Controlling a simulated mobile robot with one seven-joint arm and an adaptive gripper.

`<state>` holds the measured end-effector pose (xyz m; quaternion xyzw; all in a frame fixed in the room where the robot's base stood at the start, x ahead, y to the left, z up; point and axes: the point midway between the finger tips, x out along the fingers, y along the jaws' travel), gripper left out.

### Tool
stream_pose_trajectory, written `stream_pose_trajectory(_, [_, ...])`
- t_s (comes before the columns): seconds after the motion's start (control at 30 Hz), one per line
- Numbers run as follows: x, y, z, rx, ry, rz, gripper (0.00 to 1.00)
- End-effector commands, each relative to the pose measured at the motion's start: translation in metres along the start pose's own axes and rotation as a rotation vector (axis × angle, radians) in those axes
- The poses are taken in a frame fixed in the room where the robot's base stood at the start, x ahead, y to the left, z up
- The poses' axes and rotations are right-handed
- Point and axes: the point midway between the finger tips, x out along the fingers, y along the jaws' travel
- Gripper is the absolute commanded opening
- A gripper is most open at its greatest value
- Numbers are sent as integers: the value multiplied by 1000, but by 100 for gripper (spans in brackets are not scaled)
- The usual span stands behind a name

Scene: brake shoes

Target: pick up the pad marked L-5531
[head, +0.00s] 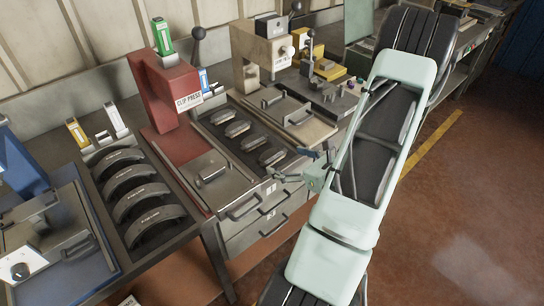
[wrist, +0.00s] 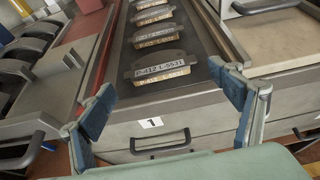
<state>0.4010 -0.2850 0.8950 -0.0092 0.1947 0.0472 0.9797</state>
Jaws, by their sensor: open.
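Several brake pads lie in a row in a dark tray (wrist: 194,85). In the head view this pad (head: 272,157) is at the front end of the row. The pads behind it, such as the second pad (wrist: 157,35), carry markings too small to read. My gripper (wrist: 162,80) is open and empty. Its two blue fingertips are spread on either side of the nearest pad, with no contact visible. It also shows in the head view (head: 300,164).
A red clip press (head: 166,93) stands left of the tray. A metal plate with a handle (head: 288,108) lies right of it. A drawer with a label (wrist: 151,123) is below the tray's front edge. Curved brake shoes (head: 150,205) sit in another tray further left.

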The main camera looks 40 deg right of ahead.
Motion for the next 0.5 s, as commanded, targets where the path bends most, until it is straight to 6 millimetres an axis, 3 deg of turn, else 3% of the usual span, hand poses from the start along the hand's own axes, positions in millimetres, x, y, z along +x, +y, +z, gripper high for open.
stream_pose_trajectory(0.33, [42, 3, 3, 0, 0, 3, 84])
stream_pose_trajectory(0.5, [54, 2, 2, 0, 1, 0, 84])
